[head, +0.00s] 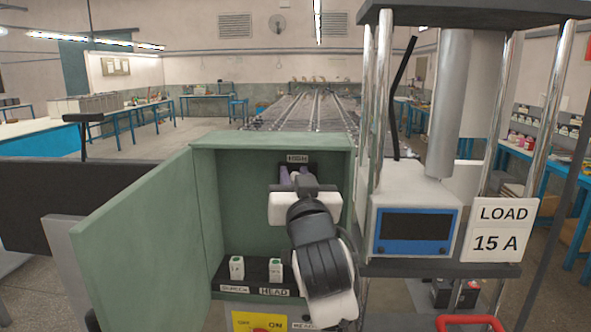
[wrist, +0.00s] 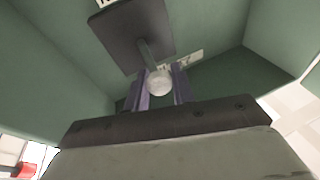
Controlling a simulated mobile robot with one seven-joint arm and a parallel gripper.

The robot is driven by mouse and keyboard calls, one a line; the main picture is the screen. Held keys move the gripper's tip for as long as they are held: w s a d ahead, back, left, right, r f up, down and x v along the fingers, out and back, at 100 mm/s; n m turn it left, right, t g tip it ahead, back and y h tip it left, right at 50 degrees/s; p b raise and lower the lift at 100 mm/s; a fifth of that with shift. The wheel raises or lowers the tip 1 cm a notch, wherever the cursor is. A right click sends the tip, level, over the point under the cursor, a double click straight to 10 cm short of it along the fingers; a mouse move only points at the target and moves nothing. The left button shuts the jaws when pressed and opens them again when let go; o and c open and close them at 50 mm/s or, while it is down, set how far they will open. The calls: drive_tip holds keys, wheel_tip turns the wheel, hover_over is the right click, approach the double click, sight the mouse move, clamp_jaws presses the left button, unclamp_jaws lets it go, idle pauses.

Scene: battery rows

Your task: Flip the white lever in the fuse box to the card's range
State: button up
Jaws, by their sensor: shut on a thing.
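The green fuse box (head: 215,165) stands open, its door (head: 135,245) swung out to the left. In the wrist view the lever (wrist: 159,83) is a dark rod with a round white knob, standing out from a dark plate (wrist: 132,32) on the back wall. My gripper (wrist: 161,92) has its two purple fingers on either side of the knob and is shut on it. In the head view my gripper (head: 296,178) covers the lever, below a small label (head: 297,158) too small to read. The card (head: 498,230) reads "LOAD 15 A".
Two white fuses (head: 237,267) (head: 276,268) stand on a black strip at the box's bottom, near a label "HEAD" (head: 274,292). A blue-fronted device (head: 415,232) sits on a shelf right of the box, among metal posts. The box walls lie close around my gripper.

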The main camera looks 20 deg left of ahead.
drive_tip(key=o, duration=1)
drive_tip(key=shift+b+v, duration=5.25)
drive_tip(key=shift+v, duration=1.65)
drive_tip(key=shift+f, duration=0.1)
